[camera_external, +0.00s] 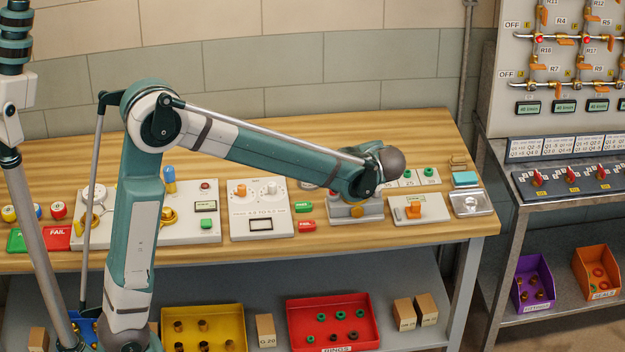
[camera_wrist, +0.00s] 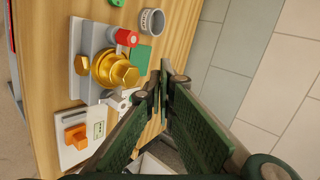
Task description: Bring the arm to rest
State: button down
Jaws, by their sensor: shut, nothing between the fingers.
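My teal and white arm (camera_external: 265,145) reaches from the left across the wooden bench (camera_external: 300,135), its wrist above the right part of the bench. In the wrist view my gripper (camera_wrist: 164,80) has its dark green fingers meeting at the tips, with nothing between them. The tips appear over the bench edge near the tiled wall. In the external view the fingers are hidden or too small to make out behind the wrist. A grey fixture with a brass hex fitting (camera_wrist: 115,70) stands left of the fingers in the wrist view, apart from them.
A white box with an orange knob (camera_external: 414,211) stands right of the wrist. A panel with a display (camera_external: 258,222) and a larger board (camera_external: 190,235) stand left. A red bin (camera_external: 332,340) and yellow bin (camera_external: 203,345) sit below. A pipe panel (camera_external: 560,60) is at right.

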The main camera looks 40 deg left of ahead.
jog(key=s+a+r+n+h, duration=0.1)
jog(key=s+a+r+h, duration=0.1)
jog(key=s+a, duration=0.6)
jog(key=s+a+f+n+h, duration=0.1)
jog(key=s+f+n+h, duration=0.1)
jog(key=s, duration=1.3)
jog(key=s+a+f+n+t+h, duration=0.1)
jog(key=s+f+n+h, duration=0.1)
jog(key=s, duration=1.3)
jog(key=f+h, duration=0.1)
jog(key=h, duration=0.1)
jog(key=shift+a+n+h, duration=0.4)
dwell(1.4)
